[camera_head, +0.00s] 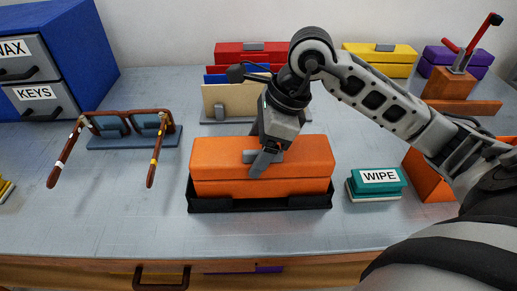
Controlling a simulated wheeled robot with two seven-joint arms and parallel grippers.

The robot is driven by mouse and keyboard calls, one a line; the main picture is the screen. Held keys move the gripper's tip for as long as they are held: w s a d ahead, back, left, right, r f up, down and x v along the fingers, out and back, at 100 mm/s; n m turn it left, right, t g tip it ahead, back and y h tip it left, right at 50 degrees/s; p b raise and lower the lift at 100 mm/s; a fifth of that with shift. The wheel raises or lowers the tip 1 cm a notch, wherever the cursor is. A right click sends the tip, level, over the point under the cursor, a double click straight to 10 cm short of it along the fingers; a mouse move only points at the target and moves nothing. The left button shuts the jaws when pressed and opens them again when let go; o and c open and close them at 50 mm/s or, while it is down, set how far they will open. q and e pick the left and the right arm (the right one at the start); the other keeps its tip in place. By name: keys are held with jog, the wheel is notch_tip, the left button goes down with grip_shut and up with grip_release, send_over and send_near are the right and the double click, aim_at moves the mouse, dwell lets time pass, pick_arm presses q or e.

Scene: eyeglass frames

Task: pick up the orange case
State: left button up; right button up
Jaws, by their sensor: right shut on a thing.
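The orange case (305,161) is a long box that sits in a low black tray (300,203) in the middle of the table. A grey latch shows at the top middle of its front, partly covered by my gripper. My right gripper (262,165) points down over the middle of the case and is shut at the latch area. The jaws hide most of what is between them. The case looks level and its bottom edge is at the tray. My left gripper is not in view.
Brown eyeglasses (128,124) lie on a blue mat at left, before a blue cabinet (75,45). A teal WIPE box (378,183) is right of the tray. Red (236,54), yellow (398,58) and purple (470,58) cases stand behind. The front table strip is clear.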

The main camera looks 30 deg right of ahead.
pick_arm(q)
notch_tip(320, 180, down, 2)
jog(key=b, duration=0.5)
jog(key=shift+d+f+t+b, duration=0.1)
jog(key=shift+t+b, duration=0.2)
pick_arm(e)
jog(key=s+r, duration=1.1)
jog(key=s, duration=0.3)
jog(key=shift+r, duration=0.4)
